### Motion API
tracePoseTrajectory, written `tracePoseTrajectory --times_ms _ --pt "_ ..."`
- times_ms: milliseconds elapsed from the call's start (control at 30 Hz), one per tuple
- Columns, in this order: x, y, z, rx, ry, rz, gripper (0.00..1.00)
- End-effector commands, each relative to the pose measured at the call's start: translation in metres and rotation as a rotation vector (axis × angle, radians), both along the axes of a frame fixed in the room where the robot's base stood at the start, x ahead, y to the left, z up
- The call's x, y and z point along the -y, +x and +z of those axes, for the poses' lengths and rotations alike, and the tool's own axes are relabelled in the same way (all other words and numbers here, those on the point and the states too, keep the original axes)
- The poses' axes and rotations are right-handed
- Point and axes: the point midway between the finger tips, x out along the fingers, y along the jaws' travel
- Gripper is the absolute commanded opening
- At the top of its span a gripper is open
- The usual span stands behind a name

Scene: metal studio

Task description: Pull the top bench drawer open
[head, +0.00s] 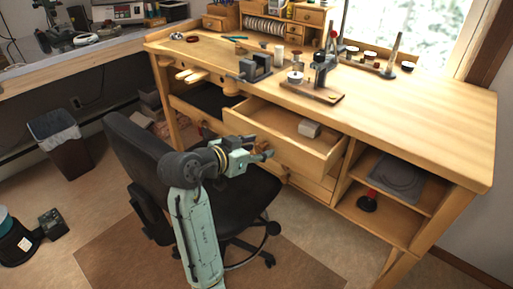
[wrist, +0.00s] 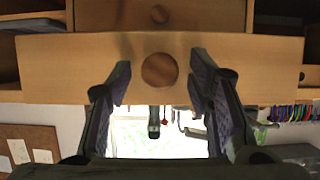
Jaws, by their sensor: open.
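The top bench drawer (head: 290,148) is wooden and stands pulled out from under the bench top, with its inside showing in the head view. Its front (wrist: 60,65) spans the wrist view, with a round wooden knob (wrist: 160,70) near the middle. My gripper (head: 263,153) is at the drawer front in the head view. In the wrist view my gripper (wrist: 160,82) is open, with one dark finger on each side of the knob and visible gaps between. Whether a finger touches the drawer front I cannot tell.
A small pale block (head: 310,128) lies in the drawer. A lower drawer with a knob (wrist: 158,14) shows in the wrist view. A black office chair (head: 135,160) stands close to my arm. Open shelves (head: 375,215) are to the right. Tools stand on the bench top (head: 420,95).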

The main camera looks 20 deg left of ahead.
Motion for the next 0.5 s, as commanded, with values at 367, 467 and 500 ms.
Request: tracePoseTrajectory --times_ms 367,467,500 --pt "0.0 -0.0004 0.0001 0.0 0.0 0.0 0.28" --pt "-0.0001 -0.0004 0.0001 0.0 0.0 0.0 0.21" --pt "-0.0001 -0.0004 0.0001 0.0 0.0 0.0 0.18"
